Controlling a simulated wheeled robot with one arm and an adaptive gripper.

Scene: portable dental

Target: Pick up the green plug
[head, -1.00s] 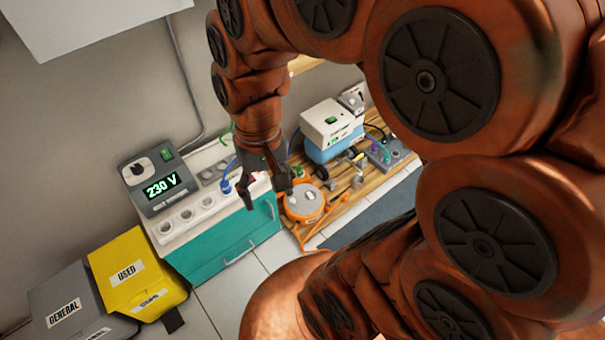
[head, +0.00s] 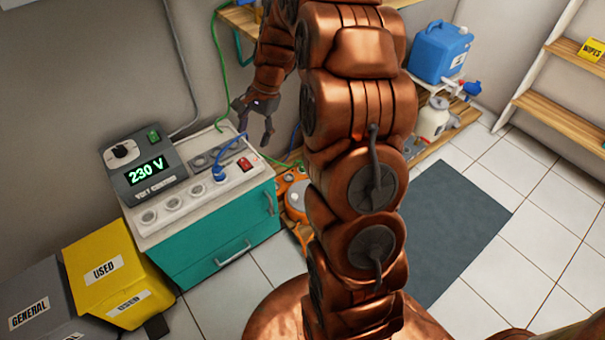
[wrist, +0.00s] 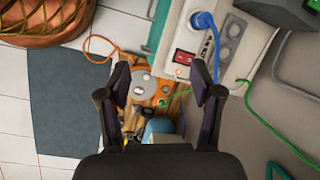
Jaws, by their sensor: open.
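A green cable (head: 222,65) hangs down the wall behind the bench unit in the head view. My gripper (head: 256,130) is open and empty, above the right back of the teal cabinet. In the wrist view my gripper (wrist: 160,75) has its fingers apart with nothing between them.
A blue plug (head: 219,173) sits in a socket strip on the teal cabinet (head: 225,235), beside a red switch (head: 245,164). An orange device (head: 296,196) lies right of the cabinet, partly behind my arm. A yellow bin (head: 118,275) stands left.

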